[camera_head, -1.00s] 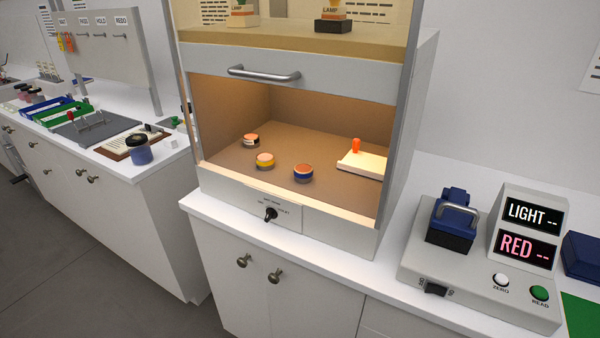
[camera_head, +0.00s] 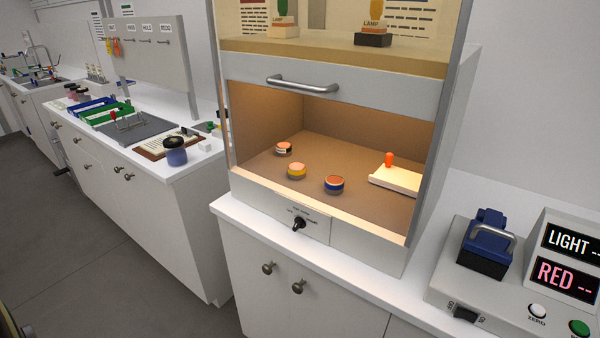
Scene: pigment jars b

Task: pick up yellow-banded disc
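The yellow-banded disc (camera_head: 297,171) has an orange top and a yellow side band. It sits on the brown floor of the lit cabinet (camera_head: 345,207), near the front. A blue-banded disc (camera_head: 334,184) sits to its right, and a disc with a black and white band (camera_head: 284,149) sits behind it to the left. The discs stand apart from each other. Neither of my grippers can be made out in the head view.
The cabinet's sash with a handle (camera_head: 302,84) is raised, leaving the front open. A white block with an orange knob (camera_head: 398,179) lies inside at right. A meter (camera_head: 482,262) stands on the right counter. A dark-lidded jar (camera_head: 175,152) stands on the left counter.

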